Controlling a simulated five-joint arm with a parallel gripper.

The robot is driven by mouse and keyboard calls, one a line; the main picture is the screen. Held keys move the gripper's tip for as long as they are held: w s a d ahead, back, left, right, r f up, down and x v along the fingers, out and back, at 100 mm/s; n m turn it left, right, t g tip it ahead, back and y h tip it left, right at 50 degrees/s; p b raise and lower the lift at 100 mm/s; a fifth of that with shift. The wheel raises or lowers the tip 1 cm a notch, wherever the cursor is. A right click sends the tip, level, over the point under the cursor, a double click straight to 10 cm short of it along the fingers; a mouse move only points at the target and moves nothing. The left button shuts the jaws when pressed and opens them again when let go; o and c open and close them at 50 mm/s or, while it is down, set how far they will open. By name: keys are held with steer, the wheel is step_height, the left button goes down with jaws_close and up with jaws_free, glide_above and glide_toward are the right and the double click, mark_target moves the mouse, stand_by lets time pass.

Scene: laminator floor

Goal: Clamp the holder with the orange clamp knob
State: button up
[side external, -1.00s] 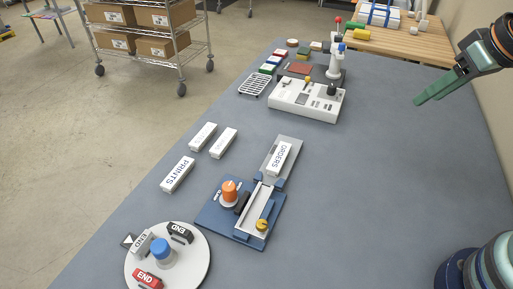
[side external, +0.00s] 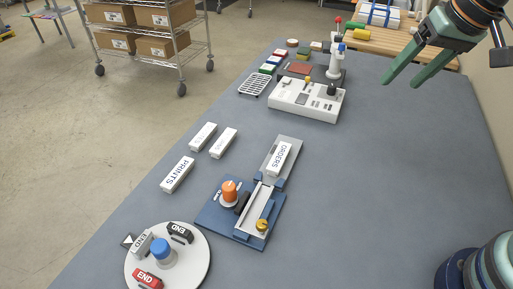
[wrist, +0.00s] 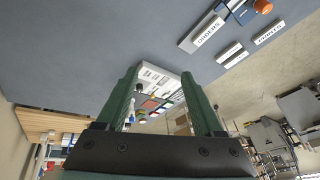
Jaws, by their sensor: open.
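The orange clamp knob (side external: 229,190) stands upright on the blue base plate (side external: 217,222) of the holder fixture. The holder (side external: 257,208) is a pale channel on that plate, with a yellow knob (side external: 262,225) at its near end. A dark block (side external: 242,202) sits between the orange knob and the channel. My gripper (side external: 403,70) is open and empty, high at the upper right, far from the fixture. In the wrist view, the green fingers (wrist: 160,95) are spread apart, and the orange knob (wrist: 263,6) shows at the top right edge.
A block marked ORDERS (side external: 279,158) lies on a grey slide behind the holder. Several white blocks, one marked PRINTS (side external: 177,174), lie to the left. A round white turntable (side external: 196,266) carries END blocks and a blue knob. A white machine (side external: 306,101) stands behind. The table's right half is clear.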

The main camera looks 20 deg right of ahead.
steer(key=w+a+m+g, duration=0.2)
steer(key=w+a+m, duration=0.25)
steer(key=a, duration=0.35)
steer(key=m+g, duration=0.3)
steer(key=m, duration=0.8)
glide_above(229, 186)
step_height(229, 186, down, 12)
steer(key=r, duration=0.1)
steer(key=shift+n+h, duration=0.25)
steer(key=shift+h, duration=0.05)
step_height(229, 186, down, 12)
steer(key=shift+f, duration=0.15)
steer(key=shift+w, duration=0.1)
jaws_close()
